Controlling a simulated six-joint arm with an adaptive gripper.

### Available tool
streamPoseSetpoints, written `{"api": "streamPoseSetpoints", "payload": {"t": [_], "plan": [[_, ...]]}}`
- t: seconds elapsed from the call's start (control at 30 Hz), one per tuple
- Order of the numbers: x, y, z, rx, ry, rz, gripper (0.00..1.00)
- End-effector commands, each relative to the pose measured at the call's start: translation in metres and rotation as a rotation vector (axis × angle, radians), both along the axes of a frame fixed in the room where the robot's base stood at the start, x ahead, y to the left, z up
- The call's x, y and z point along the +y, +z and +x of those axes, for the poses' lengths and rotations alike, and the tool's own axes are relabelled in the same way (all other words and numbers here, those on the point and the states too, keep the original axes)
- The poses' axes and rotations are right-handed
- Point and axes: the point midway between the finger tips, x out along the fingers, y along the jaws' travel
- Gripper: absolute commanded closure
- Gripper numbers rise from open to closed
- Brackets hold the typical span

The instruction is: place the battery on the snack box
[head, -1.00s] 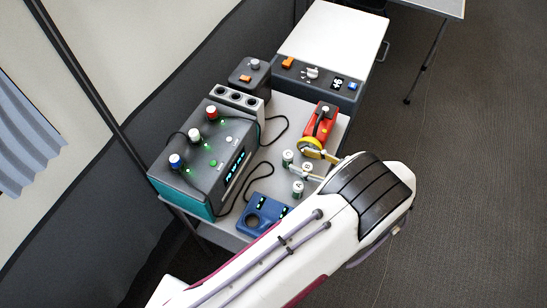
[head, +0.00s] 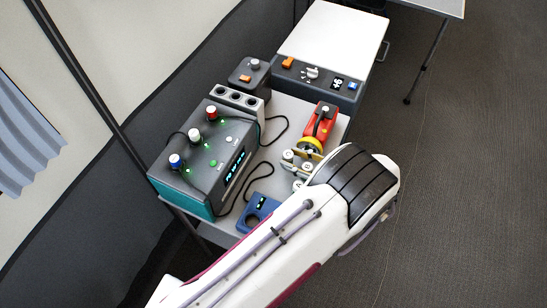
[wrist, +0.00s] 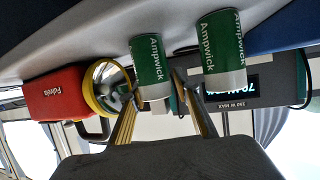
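Two upright green-and-white batteries labelled Ampwick stand on the table, one at the left (wrist: 150,62) and one at the right (wrist: 221,50) in the upside-down wrist view. In the head view, battery tops (head: 288,155) show just beside my wrist, partly covered by it. My gripper (wrist: 157,82) is open, its two fingers reaching toward the left battery, with that battery's end between the tips. I cannot tell whether they touch it. No snack box can be made out.
A teal-sided power unit (head: 205,160) with knobs is at the left. A blue holder (head: 255,212) is in front. A grey console (head: 318,85) stands at the back. Black cables cross the table.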

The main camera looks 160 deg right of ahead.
Motion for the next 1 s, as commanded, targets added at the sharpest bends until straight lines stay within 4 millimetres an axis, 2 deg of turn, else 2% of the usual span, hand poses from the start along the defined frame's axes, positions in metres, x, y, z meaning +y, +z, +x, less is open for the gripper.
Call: {"api": "streamPoseSetpoints", "payload": {"t": [0.03, 0.1, 0.57, 0.77, 1.0], "plan": [[0.000, 0.000, 0.000, 0.000, 0.000, 0.000, 0.86], [0.000, 0.000, 0.000, 0.000, 0.000, 0.000, 1.00], [0.002, 0.004, 0.000, 0.001, -0.001, 0.000, 1.00], [0.005, 0.015, 0.000, 0.001, -0.001, 0.000, 1.00], [0.004, 0.039, -0.001, 0.002, 0.000, 0.001, 1.00]]}}
